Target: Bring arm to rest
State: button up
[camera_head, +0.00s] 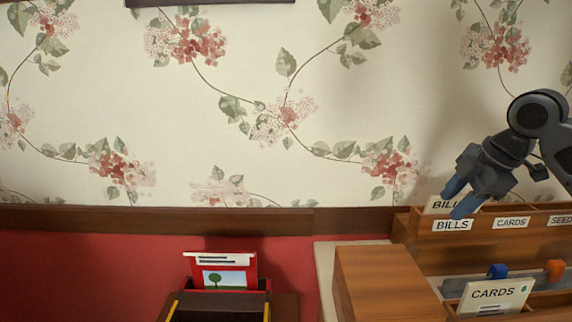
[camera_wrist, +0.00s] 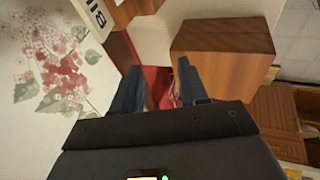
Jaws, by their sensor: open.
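My gripper (camera_head: 457,198) is in the air at the right of the head view, its blue fingers pointing down and left in front of the organizer's BILLS slot. It is open and nothing shows between its fingers. In the wrist view its two fingers (camera_wrist: 157,85) stand apart, with a strip of red and brown beyond them. My arm comes in from the right edge and is bent at the dark joint. A card marked BILLS (camera_head: 440,204) stands in the left slot of the wooden organizer (camera_head: 430,258), partly hidden by the gripper.
A wooden block (camera_head: 378,285) stands left of the organizer. A CARDS card (camera_head: 495,294) is at the lower right, near blue (camera_head: 497,271) and orange (camera_head: 554,269) pieces. A red card with a tree picture (camera_head: 224,278) stands in a dark box at lower centre. Floral wallpaper is behind.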

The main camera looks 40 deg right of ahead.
jog(key=w+a+m+t+y, duration=0.2)
jog(key=w+a+t, duration=0.5)
jog(key=w+a, duration=0.8)
jog(key=w+a+f+m+t, duration=0.2)
jog(key=a+f+m, duration=0.15)
jog(key=a, duration=0.35)
jog(key=w+a+f+m+t, duration=0.2)
jog(key=a+m, duration=0.2)
jog(key=a, duration=0.3)
jog(key=s+a+f+m+h, duration=0.2)
jog(key=s+a+f, duration=0.3)
jog(key=s, duration=0.3)
jog(key=s+a+f+m+h, duration=0.1)
jog(key=s+a+f+m, duration=0.2)
jog(key=s+a+f, duration=0.35)
jog(key=s+r+n+y, duration=0.1)
jog(key=s+n, duration=0.1)
jog(key=s, duration=0.9)
jog(key=s+d+r+n+g, duration=0.1)
jog(key=s+n, duration=0.1)
jog(key=s, duration=1)
jog(key=shift+d+r+n+y, duration=0.2)
jog(key=shift+r+n+y, duration=0.1)
jog(key=shift+n+y, duration=0.1)
